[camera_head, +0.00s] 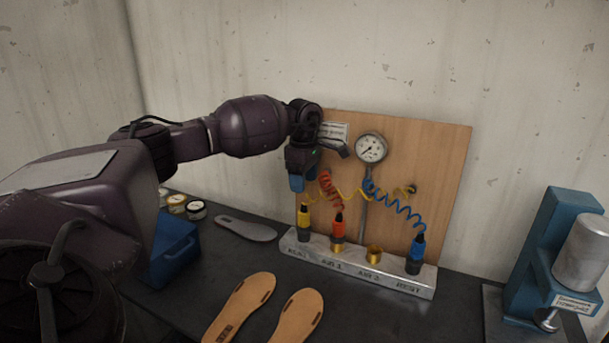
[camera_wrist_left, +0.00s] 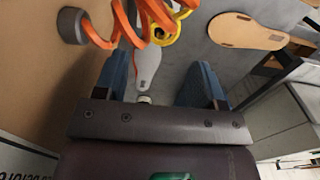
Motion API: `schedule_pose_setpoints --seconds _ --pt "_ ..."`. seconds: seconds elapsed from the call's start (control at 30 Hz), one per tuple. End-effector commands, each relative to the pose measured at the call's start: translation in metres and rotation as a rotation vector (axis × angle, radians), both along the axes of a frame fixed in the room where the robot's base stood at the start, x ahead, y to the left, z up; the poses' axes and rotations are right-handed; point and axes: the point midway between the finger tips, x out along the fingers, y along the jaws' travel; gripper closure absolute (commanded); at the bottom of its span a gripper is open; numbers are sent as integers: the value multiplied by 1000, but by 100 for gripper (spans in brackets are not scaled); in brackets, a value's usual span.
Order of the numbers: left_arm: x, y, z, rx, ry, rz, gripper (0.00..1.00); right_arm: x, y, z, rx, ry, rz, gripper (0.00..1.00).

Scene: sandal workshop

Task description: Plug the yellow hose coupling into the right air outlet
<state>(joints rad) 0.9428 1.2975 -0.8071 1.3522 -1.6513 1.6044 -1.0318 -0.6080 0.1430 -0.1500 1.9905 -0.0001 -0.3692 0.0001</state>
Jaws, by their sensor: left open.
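The yellow hose coupling (camera_head: 304,218) stands upright in the leftmost position of the grey outlet bar (camera_head: 325,258), with a yellow coiled hose. My left gripper (camera_head: 301,183) is open just above it, blue fingers pointing down, apart from the coupling. In the left wrist view the open fingers (camera_wrist_left: 158,85) have nothing held between them; yellow coils (camera_wrist_left: 168,28) show beyond them. The right air outlet (camera_head: 374,254) is an empty brass socket. To its left, an orange-red coupling (camera_head: 338,228) stands in the other brass outlet. My right gripper is not in view.
A blue coupling (camera_head: 417,248) stands at the bar's right end. The wooden panel (camera_head: 440,160) behind carries a gauge (camera_head: 371,148) and coiled hoses. A blue box (camera_head: 173,248), tins, insoles (camera_head: 245,305) and a blue press (camera_head: 565,255) share the dark bench.

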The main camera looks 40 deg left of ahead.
Motion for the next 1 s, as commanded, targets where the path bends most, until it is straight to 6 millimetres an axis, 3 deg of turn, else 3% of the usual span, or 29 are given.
schedule_pose_setpoints --seconds 1.0 --pt "0 0 -85 -1 3 0 36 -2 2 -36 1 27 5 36"
